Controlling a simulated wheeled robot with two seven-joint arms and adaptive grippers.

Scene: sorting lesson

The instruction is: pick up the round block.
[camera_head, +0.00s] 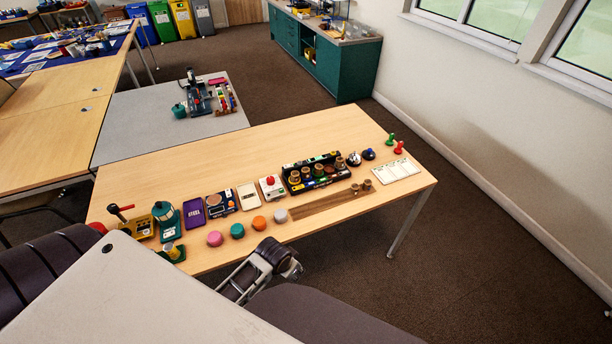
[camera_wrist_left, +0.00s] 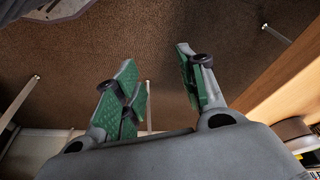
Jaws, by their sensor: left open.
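Several round blocks stand in a slanting row along the near edge of the wooden table: a pink one (camera_head: 215,238), a teal one (camera_head: 237,231), an orange one (camera_head: 259,223) and a grey one (camera_head: 281,216). Which one the task names cannot be told. My left gripper (camera_head: 291,268) is just off the table's near edge, below the grey and orange blocks in the head view. In the left wrist view its green-padded fingers (camera_wrist_left: 155,80) are apart, with only brown floor between them. No round block shows there. My right gripper is out of view.
The wooden table (camera_head: 340,208) has a black rack (camera_head: 316,172) with several pegs, a white card (camera_head: 396,169), a purple tray (camera_head: 194,213) and a teal device (camera_head: 166,220). A pale surface (camera_head: 130,300) fills the lower left.

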